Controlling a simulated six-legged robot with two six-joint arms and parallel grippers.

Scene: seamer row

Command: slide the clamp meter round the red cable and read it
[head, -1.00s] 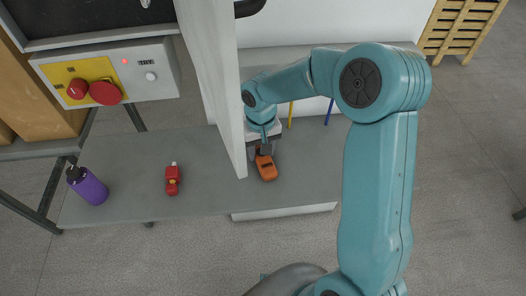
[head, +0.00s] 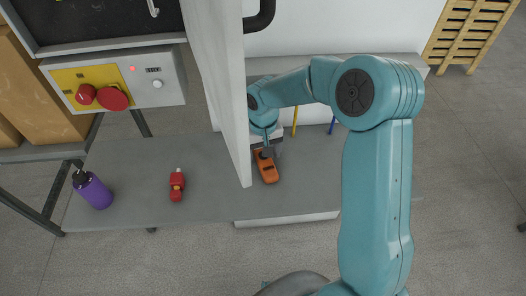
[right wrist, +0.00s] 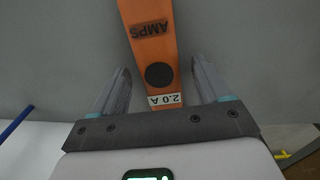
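The clamp meter (head: 267,169) is orange and lies on the grey bench just right of a pale upright panel. In the right wrist view the meter (right wrist: 152,52) shows an AMPS mark, a round black spot and a "2.0 A" label. My right gripper (right wrist: 162,92) is open, with one finger on each side of the meter's narrow end and a gap showing on both sides. In the head view the right gripper (head: 266,150) is at the meter's far end, small and partly hidden. No red cable shows; my arm and the panel hide part of the area. My left gripper is out of view.
The pale panel (head: 222,90) stands close left of the meter. Left of it on the bench are a small red object (head: 176,185) and a purple bottle (head: 94,190). A yellow cable (head: 295,120) and a blue cable (head: 332,124) hang behind. A control box (head: 165,97) is at upper left.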

